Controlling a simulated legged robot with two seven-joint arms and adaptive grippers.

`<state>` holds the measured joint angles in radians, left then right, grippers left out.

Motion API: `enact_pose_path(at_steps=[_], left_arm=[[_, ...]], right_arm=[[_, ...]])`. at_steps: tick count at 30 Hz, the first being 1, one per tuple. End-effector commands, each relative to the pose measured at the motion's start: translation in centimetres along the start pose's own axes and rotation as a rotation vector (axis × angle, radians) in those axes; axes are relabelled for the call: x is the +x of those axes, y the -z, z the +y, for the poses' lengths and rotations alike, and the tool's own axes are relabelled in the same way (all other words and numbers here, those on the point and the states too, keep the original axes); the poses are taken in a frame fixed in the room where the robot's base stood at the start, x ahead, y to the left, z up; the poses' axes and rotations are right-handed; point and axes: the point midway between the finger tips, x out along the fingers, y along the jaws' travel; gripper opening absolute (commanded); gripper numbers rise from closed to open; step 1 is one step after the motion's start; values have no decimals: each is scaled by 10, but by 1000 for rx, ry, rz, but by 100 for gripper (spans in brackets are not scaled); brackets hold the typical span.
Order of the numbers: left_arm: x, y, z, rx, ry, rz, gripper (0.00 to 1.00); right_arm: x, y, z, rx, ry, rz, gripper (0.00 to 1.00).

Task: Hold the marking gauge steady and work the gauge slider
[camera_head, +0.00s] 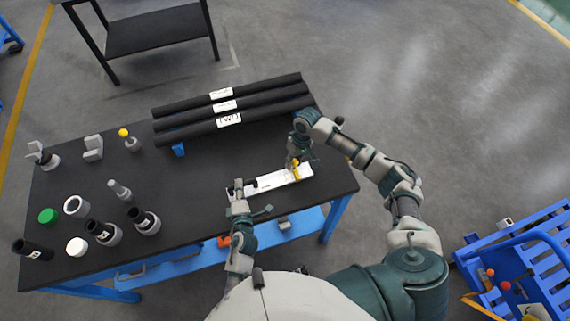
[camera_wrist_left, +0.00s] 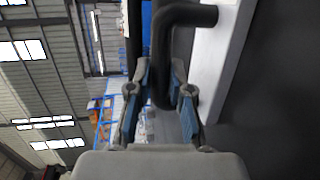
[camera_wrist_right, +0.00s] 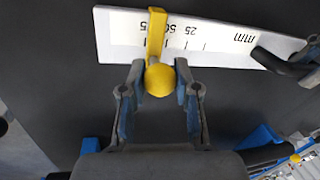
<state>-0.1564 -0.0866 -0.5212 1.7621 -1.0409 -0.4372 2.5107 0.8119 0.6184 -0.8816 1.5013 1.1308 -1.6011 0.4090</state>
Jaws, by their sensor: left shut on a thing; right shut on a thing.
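The marking gauge is a white bar (camera_head: 272,181) with a printed mm scale, lying near the right front of the black table. The bar (camera_wrist_right: 118,42) also shows in the right wrist view. My left gripper (camera_head: 239,191) is shut on the gauge's black handle (camera_wrist_left: 162,60) at the bar's left end. The yellow gauge slider (camera_wrist_right: 157,30) crosses the bar near one end and has a round yellow knob (camera_wrist_right: 159,80). My right gripper (camera_wrist_right: 157,85) is shut on that knob. In the head view the slider (camera_head: 296,171) sits toward the bar's right end, partly hidden by my right gripper.
Three black tubes (camera_head: 228,106) with white labels lie behind the gauge. Several small parts stand on the table's left side, including a green-topped one (camera_head: 47,215) and a grey ring (camera_head: 76,206). The table middle (camera_head: 185,185) is clear. A blue cart (camera_head: 530,270) stands at right.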

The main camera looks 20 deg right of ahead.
Motion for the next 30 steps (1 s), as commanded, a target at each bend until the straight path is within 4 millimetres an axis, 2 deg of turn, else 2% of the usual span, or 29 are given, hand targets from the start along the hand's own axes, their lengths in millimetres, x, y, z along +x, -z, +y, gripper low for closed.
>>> enact_pose_path(at_steps=[1,6,7,10,19,22,26,30], left_arm=[[-1,3,-9,4,17,8,0],[-1,3,-9,3,17,8,0],[-1,3,-9,3,17,8,0],[-1,3,-9,3,17,7,0],[-1,3,-9,3,17,7,0],[-1,3,-9,3,17,6,0],[-1,3,-8,3,17,6,0],[-1,3,-8,3,17,6,0]], right_arm=[[0,0,2,2,-3,0,0],[0,0,1,2,-3,0,0],[0,0,1,2,-3,0,33],[0,0,1,2,-2,0,57],[0,0,0,1,-1,0,57],[-8,1,0,1,-1,2,57],[-30,1,1,0,-1,4,57],[-63,1,1,0,-1,5,57]])
